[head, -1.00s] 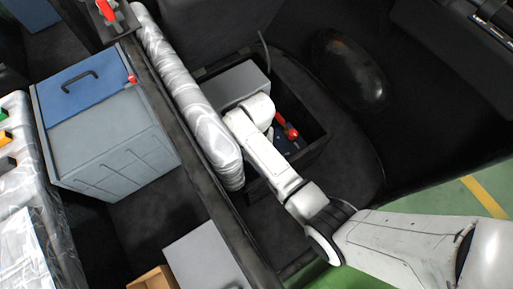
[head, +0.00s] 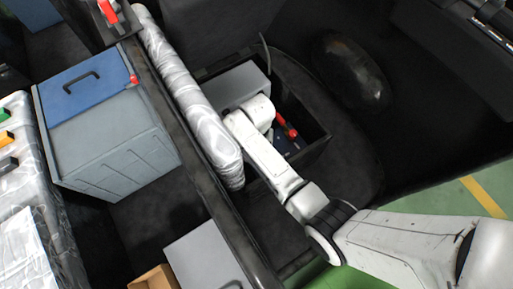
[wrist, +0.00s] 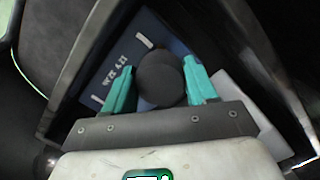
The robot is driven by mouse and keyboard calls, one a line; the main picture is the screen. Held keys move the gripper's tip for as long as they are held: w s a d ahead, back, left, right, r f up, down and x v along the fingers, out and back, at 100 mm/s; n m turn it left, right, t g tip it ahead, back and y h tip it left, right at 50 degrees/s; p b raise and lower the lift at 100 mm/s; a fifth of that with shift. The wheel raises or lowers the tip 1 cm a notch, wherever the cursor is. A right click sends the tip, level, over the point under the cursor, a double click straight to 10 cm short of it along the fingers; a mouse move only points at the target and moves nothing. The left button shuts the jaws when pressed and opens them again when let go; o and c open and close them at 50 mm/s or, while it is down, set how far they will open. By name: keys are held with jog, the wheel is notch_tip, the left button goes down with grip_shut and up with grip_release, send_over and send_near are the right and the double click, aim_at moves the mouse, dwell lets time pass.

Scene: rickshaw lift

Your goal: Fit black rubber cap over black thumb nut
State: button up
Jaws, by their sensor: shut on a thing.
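In the wrist view, my gripper (wrist: 160,88) is shut on a round, dark, dome-shaped thing that looks like the black rubber cap (wrist: 159,78). The cap sits between the two teal fingers, and its rounded side faces the camera. Below it is a dark blue surface with white markings (wrist: 125,68). I cannot make out the thumb nut; it may be hidden under the cap, and I cannot tell whether the two touch. In the head view my arm reaches down into an open dark box, and the fingers are hidden there.
The dark box (head: 318,150) has walls close around my gripper. A red lever (head: 286,127) and a grey block (head: 238,84) are in it. A wrapped silvery roll (head: 190,85) lies along its left side. A grey-blue bin (head: 115,140) stands farther left.

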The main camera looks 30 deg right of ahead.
jog(key=shift+f+b, duration=1.25)
jog(key=shift+f, duration=0.9)
dwell(0.9)
jog(key=o, duration=1.1)
jog(key=r, duration=0.3)
jog(key=r+p, duration=0.1)
jog(key=r, duration=0.3)
jog(key=w+r+p, duration=0.1)
jog(key=r, duration=0.2)
jog(key=shift+d+r, duration=0.4)
jog(key=s+d+r+n, duration=0.2)
jog(key=s, duration=0.5)
jog(key=s+d+r+n+t, duration=0.1)
jog(key=s+d+r+n, duration=0.1)
jog(key=s, duration=0.5)
jog(key=s+d+r+n+t+h, duration=0.1)
jog(key=s+d+r+n, duration=0.1)
jog(key=s, duration=0.5)
jog(key=shift+s+d+r+n, duration=0.35)
jog(key=shift+s+d+n, duration=0.05)
jog(key=shift+d+n, duration=0.2)
